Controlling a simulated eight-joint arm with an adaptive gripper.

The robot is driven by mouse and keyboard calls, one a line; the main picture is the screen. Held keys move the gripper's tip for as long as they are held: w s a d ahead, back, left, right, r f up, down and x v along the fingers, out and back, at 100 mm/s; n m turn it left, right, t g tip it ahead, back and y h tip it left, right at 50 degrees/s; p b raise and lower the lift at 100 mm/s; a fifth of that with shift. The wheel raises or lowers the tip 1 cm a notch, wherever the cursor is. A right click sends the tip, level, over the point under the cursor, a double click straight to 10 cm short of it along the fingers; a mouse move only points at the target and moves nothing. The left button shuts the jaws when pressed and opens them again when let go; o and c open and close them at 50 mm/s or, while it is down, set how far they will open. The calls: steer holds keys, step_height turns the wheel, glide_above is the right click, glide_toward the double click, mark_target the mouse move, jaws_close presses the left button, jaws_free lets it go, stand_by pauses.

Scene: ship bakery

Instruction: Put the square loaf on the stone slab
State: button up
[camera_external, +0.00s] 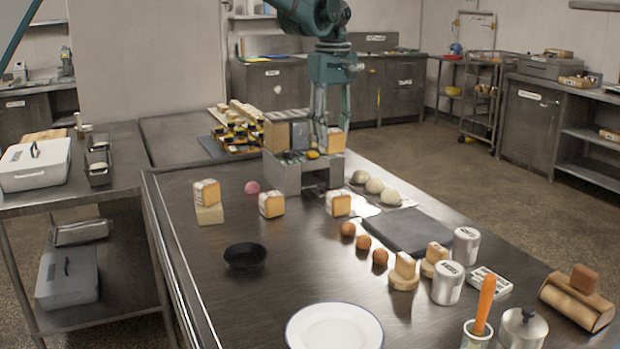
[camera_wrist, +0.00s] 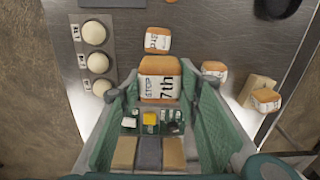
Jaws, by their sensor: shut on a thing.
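The square loaf (camera_external: 333,141), a pale orange-crusted loaf, is between the fingers of my gripper (camera_external: 322,143), at the right end of a small metal stand. In the wrist view the loaf (camera_wrist: 160,80) shows printed lettering including "7th", and my gripper's fingers (camera_wrist: 160,92) are shut on it from both sides. The stone slab (camera_external: 408,231), flat and dark grey, lies on the table to the right and nearer the external camera than my gripper. Its top is bare.
The metal stand (camera_external: 285,178) holds small items. Similar loaves stand in front (camera_external: 338,204) and at left (camera_external: 271,204); another (camera_external: 207,192) sits on a block. Dough balls (camera_external: 375,186) lie behind the slab, eggs (camera_external: 363,242) at its left, weights and canisters (camera_external: 447,282) in front.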

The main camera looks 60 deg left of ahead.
steer(key=w+d, duration=0.5)
steer(key=d, duration=0.5)
steer(key=w+d, duration=0.5)
steer(key=d, duration=0.5)
steer(key=shift+w+d+f, duration=0.1)
steer(key=shift+f, duration=2.45)
steer(key=shift+f, duration=3.1)
steer(key=shift+f, duration=1.9)
steer(key=shift+f, duration=0.15)
